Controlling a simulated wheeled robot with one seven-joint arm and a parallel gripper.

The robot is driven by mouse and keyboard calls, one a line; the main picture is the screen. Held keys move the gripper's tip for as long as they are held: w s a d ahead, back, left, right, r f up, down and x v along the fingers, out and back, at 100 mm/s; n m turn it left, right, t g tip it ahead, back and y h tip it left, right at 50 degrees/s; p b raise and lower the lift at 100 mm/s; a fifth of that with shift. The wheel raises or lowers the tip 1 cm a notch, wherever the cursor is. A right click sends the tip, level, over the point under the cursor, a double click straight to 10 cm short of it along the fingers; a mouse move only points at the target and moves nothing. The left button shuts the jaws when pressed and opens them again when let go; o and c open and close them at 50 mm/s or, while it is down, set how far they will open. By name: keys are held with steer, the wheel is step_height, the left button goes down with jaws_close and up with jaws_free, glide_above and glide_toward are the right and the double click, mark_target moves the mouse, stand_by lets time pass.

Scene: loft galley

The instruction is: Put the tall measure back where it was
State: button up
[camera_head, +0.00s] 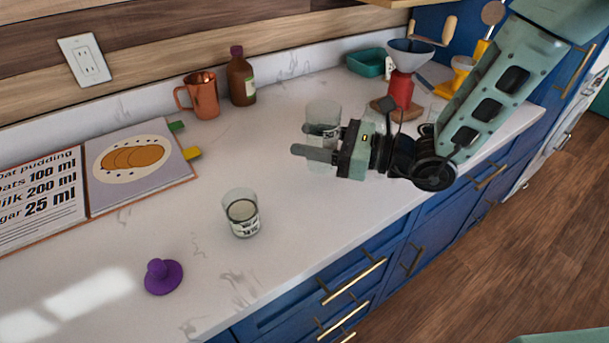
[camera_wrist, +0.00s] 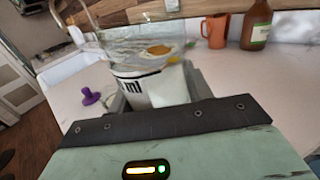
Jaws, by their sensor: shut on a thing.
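The tall measure (camera_head: 323,112) is a clear glass with a white band and dark lettering. My gripper (camera_head: 304,140) is shut on it, one finger on each side, over the right middle of the counter. In the wrist view the tall measure (camera_wrist: 152,88) stands between the fingers, with "ml" readable on its band. It looks upright. I cannot tell whether its base touches the counter. A shorter glass measure (camera_head: 242,214) with a similar printed band stands at the middle front of the counter, apart from my gripper.
A purple knobbed lid (camera_head: 163,277) lies at the front left. A recipe book (camera_head: 144,166) lies open at the left. A copper mug (camera_head: 201,95) and brown bottle (camera_head: 241,79) stand at the back. A red grinder (camera_head: 402,88) and teal dish (camera_head: 366,63) are behind my gripper.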

steer(key=shift+f+p, duration=0.3)
steer(key=shift+f, duration=3.3)
steer(key=shift+f, duration=0.1)
steer(key=o, duration=1.1)
steer(key=shift+o, duration=0.2)
